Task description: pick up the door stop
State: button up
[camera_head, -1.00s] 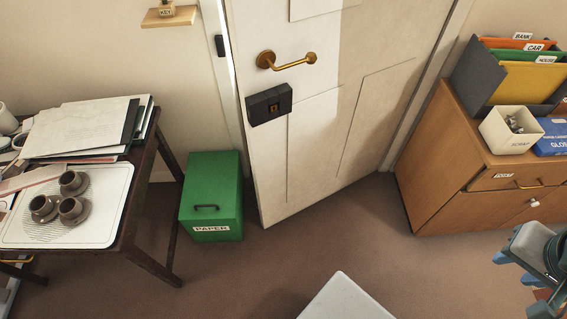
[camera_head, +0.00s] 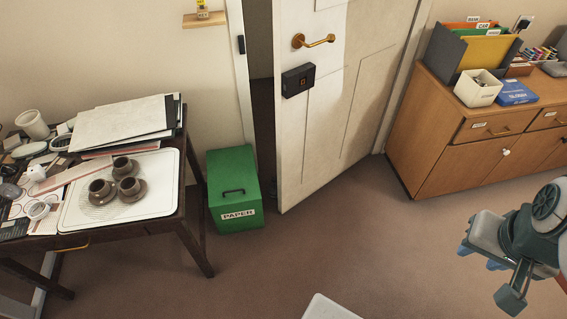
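I cannot make out the door stop for certain. A small dark shape (camera_head: 273,187) sits low in the gap between the green bin and the door's edge, too small and dark to identify. The white door (camera_head: 325,130) stands ajar, with a brass handle and a black lock box. My gripper (camera_head: 481,258) is at the right, over bare floor and well apart from the door. Blue finger parts show at its left end, but the fingertips are partly hidden, so I cannot tell its opening. I see nothing held in it.
A green bin (camera_head: 234,190) labelled PAPER stands left of the door. A dark desk (camera_head: 190,222) with a tray (camera_head: 165,205) of brown cups is at the left. A wooden cabinet (camera_head: 440,160) stands at the right. The middle floor (camera_head: 350,250) is clear.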

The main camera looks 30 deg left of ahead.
aim_at(272, 188)
jog(key=u, duration=1.45)
jog(key=i, duration=1)
jog(key=u, duration=0.45)
jog(key=k, duration=0.5)
jog(key=z, duration=0.45)
jog(key=i, duration=1.25)
jog(key=u, duration=0.85)
jog(key=i, duration=0.25)
jog(key=u, duration=0.2)
